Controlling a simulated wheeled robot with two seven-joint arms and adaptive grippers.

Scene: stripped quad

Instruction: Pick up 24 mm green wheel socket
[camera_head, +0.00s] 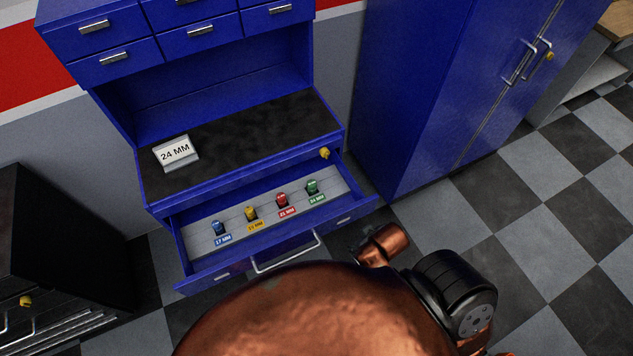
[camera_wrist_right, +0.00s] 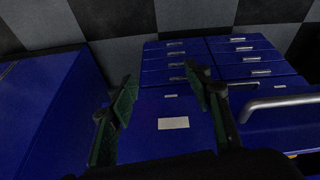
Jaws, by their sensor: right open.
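The green 24 mm wheel socket (camera_head: 312,187) stands at the right end of a row in the open blue drawer (camera_head: 193,246), behind its green label. The red socket (camera_head: 282,200), yellow socket (camera_head: 251,213) and blue socket (camera_head: 218,227) stand to its left. My right gripper (camera_wrist_right: 160,78) is open and empty in the right wrist view, facing blue drawer fronts; no socket shows there. The right gripper's fingers do not show in the head view. My left gripper is in neither view.
A "24 MM" sign (camera_head: 176,152) stands on the dark worktop (camera_head: 250,130) above the drawer. A tall blue cabinet (camera_head: 420,90) stands to the right, a black cabinet (camera_head: 60,240) to the left. A silver bar handle (camera_wrist_right: 280,102) is close to the right gripper's right finger in the wrist view.

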